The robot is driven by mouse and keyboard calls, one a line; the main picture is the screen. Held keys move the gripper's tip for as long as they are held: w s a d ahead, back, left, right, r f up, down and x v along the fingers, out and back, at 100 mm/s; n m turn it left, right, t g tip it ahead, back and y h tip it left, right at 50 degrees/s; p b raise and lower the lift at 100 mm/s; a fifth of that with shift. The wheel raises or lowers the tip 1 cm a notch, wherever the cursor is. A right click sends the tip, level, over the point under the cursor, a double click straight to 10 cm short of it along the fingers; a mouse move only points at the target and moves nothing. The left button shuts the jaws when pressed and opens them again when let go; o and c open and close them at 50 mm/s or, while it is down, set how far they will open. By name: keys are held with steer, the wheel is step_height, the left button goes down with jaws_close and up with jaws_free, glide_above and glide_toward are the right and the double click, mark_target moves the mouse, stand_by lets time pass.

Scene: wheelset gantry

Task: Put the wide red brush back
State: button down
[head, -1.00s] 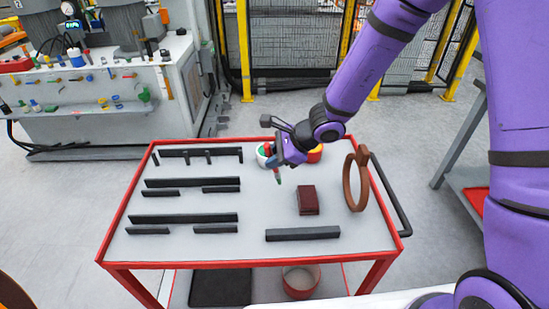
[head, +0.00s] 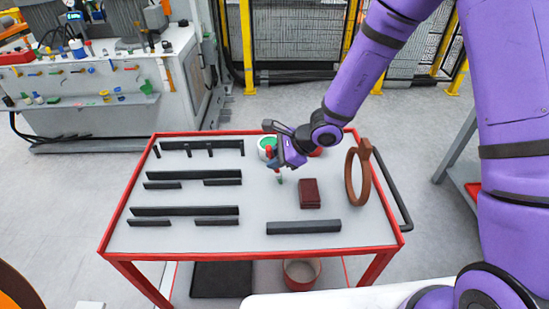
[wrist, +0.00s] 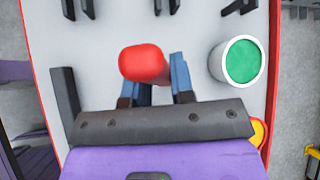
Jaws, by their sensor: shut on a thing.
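The red brush (wrist: 143,62) shows in the wrist view as a rounded red end between the two blue fingers of my gripper (wrist: 163,80). My gripper is shut on it. In the head view my gripper (head: 277,163) is over the back right part of the red-rimmed cart (head: 255,190), with a bit of red at its fingers and a small greenish tip pointing down. The brush's width and bristles cannot be made out. I cannot tell whether it touches the cart top.
A white can with green content (head: 266,142) stands close behind my gripper; it is right of the brush in the wrist view (wrist: 238,62). A red-yellow pot (wrist: 258,133) is nearby.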

steer(key=c, duration=1)
jaws_free()
steer(key=shift+r, duration=0.1)
steer(key=v, duration=1.2)
